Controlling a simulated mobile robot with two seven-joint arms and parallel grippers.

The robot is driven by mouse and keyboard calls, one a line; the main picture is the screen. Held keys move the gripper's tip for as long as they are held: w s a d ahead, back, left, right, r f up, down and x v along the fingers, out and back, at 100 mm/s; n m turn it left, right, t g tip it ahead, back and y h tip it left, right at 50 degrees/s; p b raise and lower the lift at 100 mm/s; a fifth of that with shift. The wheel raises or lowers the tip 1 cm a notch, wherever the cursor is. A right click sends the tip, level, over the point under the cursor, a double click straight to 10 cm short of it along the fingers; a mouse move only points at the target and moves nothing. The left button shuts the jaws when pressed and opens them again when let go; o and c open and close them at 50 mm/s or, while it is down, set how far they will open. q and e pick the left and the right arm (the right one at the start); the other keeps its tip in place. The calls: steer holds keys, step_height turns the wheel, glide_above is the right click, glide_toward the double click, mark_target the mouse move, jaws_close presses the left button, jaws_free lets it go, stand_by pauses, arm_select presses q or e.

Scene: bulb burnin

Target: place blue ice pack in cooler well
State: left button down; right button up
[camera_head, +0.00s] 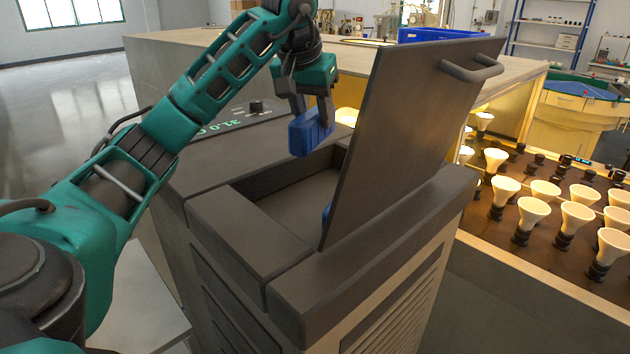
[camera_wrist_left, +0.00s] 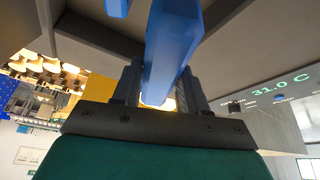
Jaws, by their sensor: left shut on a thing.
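My left gripper (camera_head: 312,105) is shut on a blue ice pack (camera_head: 308,135) and holds it above the far end of the cooler well (camera_head: 290,205). The left wrist view shows the held ice pack (camera_wrist_left: 170,50) between the two fingers (camera_wrist_left: 160,90). The dark lid (camera_head: 410,120) of the cooler stands open, tilted up on the right side of the well. A small blue piece (camera_head: 326,212) shows inside the well beside the lid; most of it is hidden. In the left wrist view another blue piece (camera_wrist_left: 117,8) shows at the top edge. My right gripper is not in view.
A panel on the cooler top reads 31.0 C (camera_head: 222,124). The lid's handle (camera_head: 470,70) sticks out to the right. Several white bulbs (camera_head: 532,212) stand in a rack at the right. A blue bin (camera_head: 440,35) sits on the counter behind.

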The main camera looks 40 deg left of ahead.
mark_target(299, 121)
arm_select(q)
step_height(299, 121, down, 13)
steer(key=shift+r+b, duration=0.2)
steer(key=shift+b, duration=0.6)
steer(key=c, duration=0.6)
jaws_free()
steer(key=shift+f, duration=0.2)
steer(key=shift+r, duration=0.1)
steer(key=p+v, duration=0.1)
steer(key=v, duration=1)
steer(key=shift+r, duration=0.1)
steer(key=shift+s+r, duration=0.15)
steer(key=shift+r, duration=0.3)
